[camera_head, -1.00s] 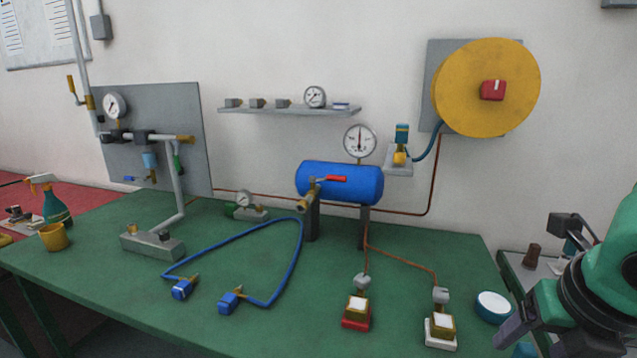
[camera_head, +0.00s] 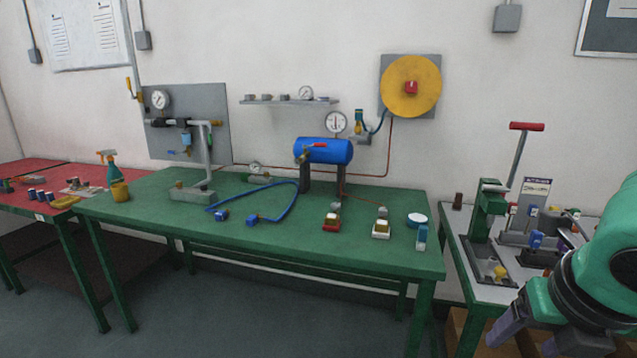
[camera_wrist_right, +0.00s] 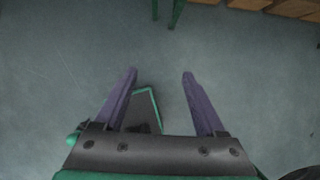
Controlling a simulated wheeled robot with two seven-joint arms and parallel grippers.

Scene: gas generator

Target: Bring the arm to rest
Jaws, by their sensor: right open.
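My right gripper (camera_head: 528,335) is at the lower right of the head view, in front of the grey side table and right of the green workbench. In the right wrist view my right gripper (camera_wrist_right: 160,74) has its two purple fingers spread apart. My right arm (camera_head: 605,260) comes in green and black from the right edge. My left gripper is not in view.
The green workbench (camera_head: 150,208) carries a blue tank (camera_head: 323,151), a blue hose (camera_head: 290,207) and small fittings. Right of it, a grey table (camera_head: 462,232) holds a green press (camera_head: 487,205) with a red-handled lever. Open floor (camera_head: 240,310) lies in front.

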